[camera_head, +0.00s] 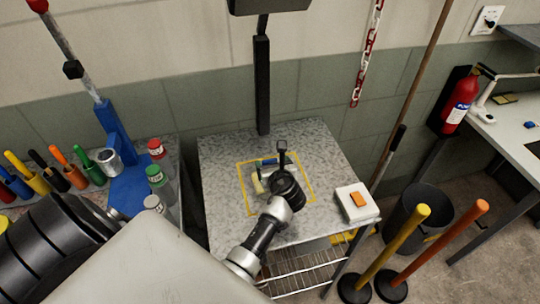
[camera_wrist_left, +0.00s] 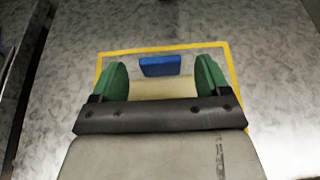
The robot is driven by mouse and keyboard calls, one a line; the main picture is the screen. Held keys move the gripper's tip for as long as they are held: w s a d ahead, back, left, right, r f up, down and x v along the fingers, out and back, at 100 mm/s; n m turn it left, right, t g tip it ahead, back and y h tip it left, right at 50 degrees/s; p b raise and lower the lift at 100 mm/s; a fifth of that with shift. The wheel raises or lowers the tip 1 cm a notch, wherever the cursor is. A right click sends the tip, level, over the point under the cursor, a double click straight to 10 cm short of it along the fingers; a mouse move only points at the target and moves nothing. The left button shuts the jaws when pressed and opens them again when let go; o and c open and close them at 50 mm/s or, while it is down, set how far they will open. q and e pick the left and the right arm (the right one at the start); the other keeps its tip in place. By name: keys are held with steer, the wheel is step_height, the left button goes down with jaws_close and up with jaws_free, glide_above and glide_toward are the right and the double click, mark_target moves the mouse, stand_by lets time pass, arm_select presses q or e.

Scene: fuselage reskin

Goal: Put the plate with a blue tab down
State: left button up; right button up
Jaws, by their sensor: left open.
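The plate with the blue tab (camera_wrist_left: 160,65) appears to lie on the grey speckled table inside a yellow square outline. A pale cream part (camera_wrist_left: 150,88) shows just below the tab. In the head view the blue tab (camera_head: 268,162) shows beyond my gripper, and the rest of the plate is partly hidden by it. My left gripper (camera_wrist_left: 162,78) is open over the outline, its green fingers on either side of the pale part and apart from the tab. It also shows in the head view (camera_head: 270,174). My right gripper is not in view.
A white box with an orange top (camera_head: 355,201) sits at the table's right edge. A black bin (camera_head: 420,215) and posts with yellow and orange poles stand at right.

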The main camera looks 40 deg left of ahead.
arm_select(q)
steer(key=p+v, duration=0.4)
steer(key=v, duration=0.3)
steer(key=shift+s+d+r, duration=0.2)
steer(key=shift+r, duration=0.1)
steer(key=shift+s+d, duration=0.25)
steer(key=shift+d, duration=0.05)
